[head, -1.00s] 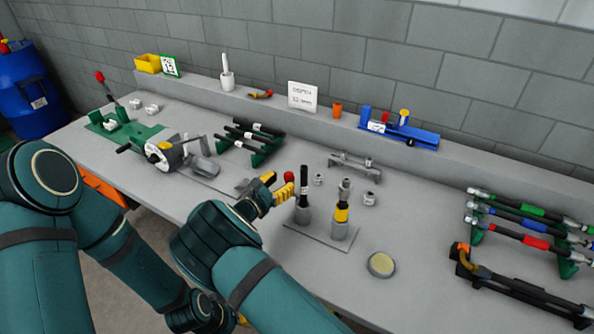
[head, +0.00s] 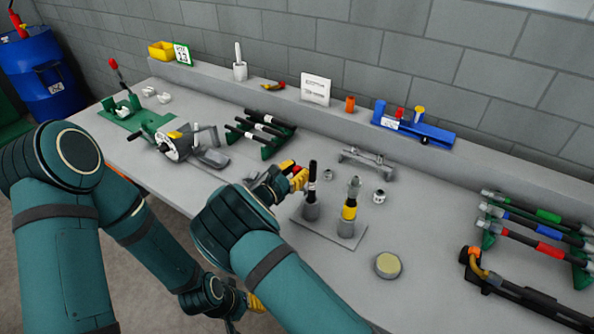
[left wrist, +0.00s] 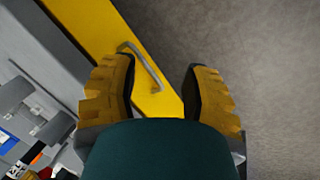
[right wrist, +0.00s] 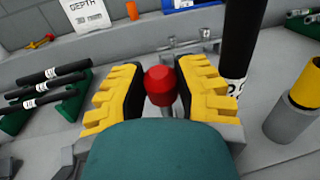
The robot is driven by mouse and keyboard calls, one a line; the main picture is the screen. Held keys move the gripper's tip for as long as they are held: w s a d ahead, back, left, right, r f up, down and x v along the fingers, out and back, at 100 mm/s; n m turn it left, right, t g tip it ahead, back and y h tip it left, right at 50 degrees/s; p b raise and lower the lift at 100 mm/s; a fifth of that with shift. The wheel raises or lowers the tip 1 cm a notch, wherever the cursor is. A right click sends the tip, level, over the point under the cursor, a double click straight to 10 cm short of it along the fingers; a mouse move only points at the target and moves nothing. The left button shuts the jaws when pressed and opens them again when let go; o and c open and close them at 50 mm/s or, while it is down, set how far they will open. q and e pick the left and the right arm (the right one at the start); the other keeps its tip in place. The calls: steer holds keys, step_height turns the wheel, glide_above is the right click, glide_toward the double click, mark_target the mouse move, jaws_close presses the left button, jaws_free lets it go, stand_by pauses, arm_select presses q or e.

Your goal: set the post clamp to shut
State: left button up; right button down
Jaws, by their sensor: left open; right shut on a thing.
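The post clamp seems to be the grey base plate (head: 350,238) with two upright posts; a black tube (head: 312,172) stands in one and a yellow-banded piece (head: 349,212) in the other. A red knob (right wrist: 160,86), apparently its lever's, sits between the fingers of my right gripper (right wrist: 160,90), which is shut on it. In the head view this gripper (head: 291,175) is just left of the black tube and hides most of the lever. My left gripper (left wrist: 160,90) is open and empty, low by the bench front (head: 254,302). The lever's exact angle is hidden.
A grey bracket (head: 368,159) and small fittings (head: 379,196) lie behind the posts. A round tin (head: 388,265) is right front. Racks of tubes stand left (head: 262,130) and right (head: 535,228). A crank machine (head: 178,145) is farther left. A yellow drawer (left wrist: 130,45) is by my left gripper.

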steer(key=shift+s+a+f+m+t+h+b, duration=0.2)
steer(key=shift+s+a+f+t+h+b, duration=0.35)
steer(key=shift+b, duration=0.75)
steer(key=shift+s+a+f+m+t+h+b, duration=0.2)
steer(key=shift+s+a+f+t+h+b, duration=0.15)
steer(key=shift+s+t+h+b, duration=0.75)
steer(key=shift+s+a+f+m+t+h+b, duration=0.2)
steer(key=shift+a+f+h+b, duration=0.25)
steer(key=shift+b, duration=1.1)
